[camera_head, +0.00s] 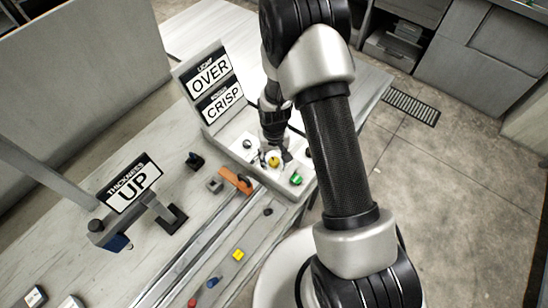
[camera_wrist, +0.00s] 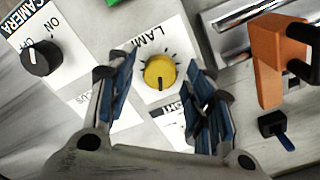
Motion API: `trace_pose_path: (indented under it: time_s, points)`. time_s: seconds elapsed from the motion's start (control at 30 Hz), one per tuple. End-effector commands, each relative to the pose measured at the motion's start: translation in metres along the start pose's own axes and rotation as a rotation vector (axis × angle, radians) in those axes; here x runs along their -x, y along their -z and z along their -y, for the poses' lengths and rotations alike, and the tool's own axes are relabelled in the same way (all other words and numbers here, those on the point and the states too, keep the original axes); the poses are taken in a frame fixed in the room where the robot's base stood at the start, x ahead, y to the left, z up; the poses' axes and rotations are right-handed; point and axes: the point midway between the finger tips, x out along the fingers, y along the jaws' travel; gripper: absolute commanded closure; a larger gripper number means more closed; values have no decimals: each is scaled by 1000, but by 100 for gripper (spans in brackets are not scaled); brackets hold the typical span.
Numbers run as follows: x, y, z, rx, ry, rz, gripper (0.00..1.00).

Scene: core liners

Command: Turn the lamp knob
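The lamp knob (camera_wrist: 159,73) is a round yellow knob with a dark pointer line, on a white panel marked "LAM…" with tick marks around it. In the head view the yellow knob (camera_head: 274,162) shows just below my gripper (camera_head: 275,153). In the wrist view my gripper (camera_wrist: 162,78) is open, with one blue-padded finger to the left of the knob and one to the right. Gaps show between the fingers and the knob. I cannot tell the height of the fingertips over the panel. Part of the lettering is hidden by the fingers.
A black CAMERA ON/OFF knob (camera_wrist: 41,58) is at the left. An orange bracket (camera_wrist: 275,62) and a small black switch with a blue lever (camera_wrist: 277,129) are at the right. A green part (camera_head: 296,179) is close to the gripper. Display signs (camera_head: 212,80) stand behind.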

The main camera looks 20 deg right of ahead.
Motion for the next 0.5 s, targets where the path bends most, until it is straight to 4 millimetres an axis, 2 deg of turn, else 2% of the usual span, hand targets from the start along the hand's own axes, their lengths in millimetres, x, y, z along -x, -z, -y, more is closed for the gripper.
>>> trace_pose_path:
  time_s: [0.07,0.5]
  points:
    - [0,0,0,0,0,0,60]
    - [0,0,0,0,0,0,89]
